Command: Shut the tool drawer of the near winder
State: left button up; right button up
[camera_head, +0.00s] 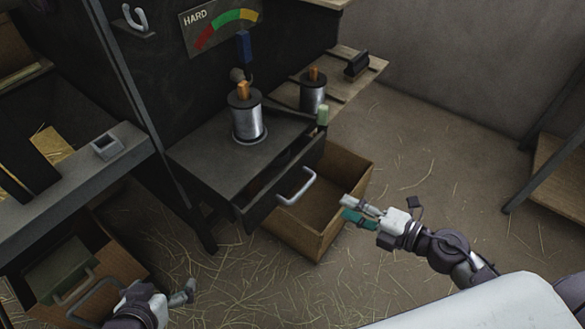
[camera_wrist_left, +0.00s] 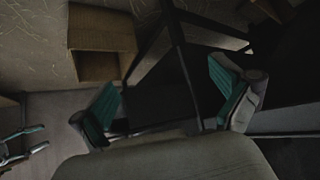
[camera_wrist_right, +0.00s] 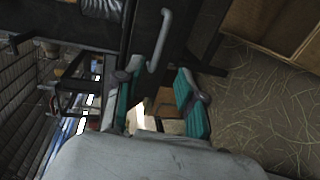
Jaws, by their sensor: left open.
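The near winder's tool drawer (camera_head: 268,196) is a dark drawer under the grey bench top (camera_head: 205,150). It is pulled part way out, and its inside is mostly hidden. Its pale bar handle (camera_head: 296,188) is on the front and also shows in the right wrist view (camera_wrist_right: 161,40). My right gripper (camera_head: 356,211) is open and empty, to the right of the handle and apart from it. My left gripper (camera_head: 188,293) is low at the bottom left, away from the drawer. Its spread teal fingers show in the left wrist view (camera_wrist_left: 165,105).
An open wooden box (camera_head: 318,205) stands on the straw-strewn floor below the drawer. Metal spools (camera_head: 248,118) stand on and behind the bench. Another open box (camera_head: 110,262) with a drawer-like handle is at the lower left. A wooden shelf (camera_head: 562,170) stands at the right; the floor between is clear.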

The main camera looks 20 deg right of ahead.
aim_at(303, 187)
jog(key=x, duration=1.3)
jog(key=shift+w+a, duration=0.15)
jog(key=shift+w, duration=0.05)
grip_shut()
